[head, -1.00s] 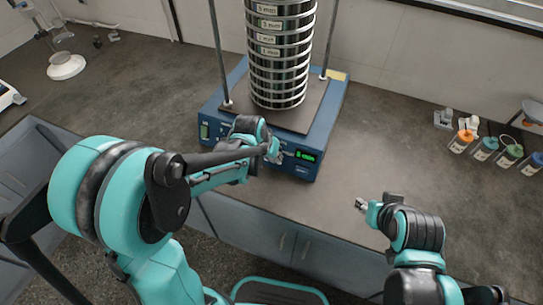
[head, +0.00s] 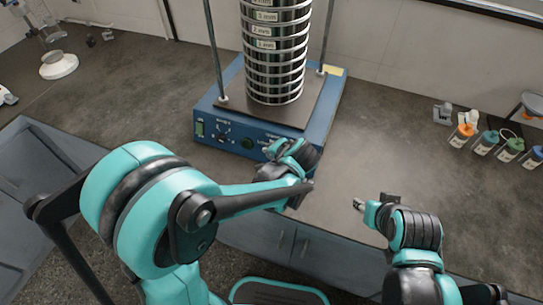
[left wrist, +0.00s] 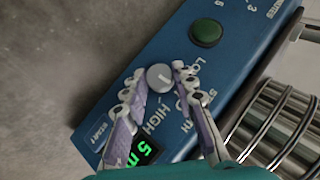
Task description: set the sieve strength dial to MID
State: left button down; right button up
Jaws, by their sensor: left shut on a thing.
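The sieve strength dial (left wrist: 159,77) is a small round grey knob on the blue front panel of the shaker (head: 215,110). LOW and HIGH labels show beside it in the left wrist view; the MID label is not readable there. A pale line marks its face, but I cannot tell its exact setting. My left gripper (left wrist: 160,73) is shut on the dial, one finger on each side. In the head view my left gripper (head: 272,150) covers that part of the panel and hides the dial. My right gripper (head: 360,204) hangs apart, right of the shaker; its jaw opening is too small to judge.
A green button (left wrist: 206,32) and a lit green display (left wrist: 142,152) lie on either side of the dial. A tall sieve stack (head: 274,60) stands on the shaker between two rods. Several capped bottles (head: 487,142) stand at the right. The counter (head: 385,125) between is clear.

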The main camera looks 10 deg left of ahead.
pick_arm(q)
jog(key=shift+y, duration=0.3)
jog(key=shift+f, duration=0.1)
jog(key=c, duration=1.2)
grip_release()
jog(key=shift+m, duration=0.3)
jog(key=v, duration=1.2)
jog(key=shift+s+a, duration=0.1)
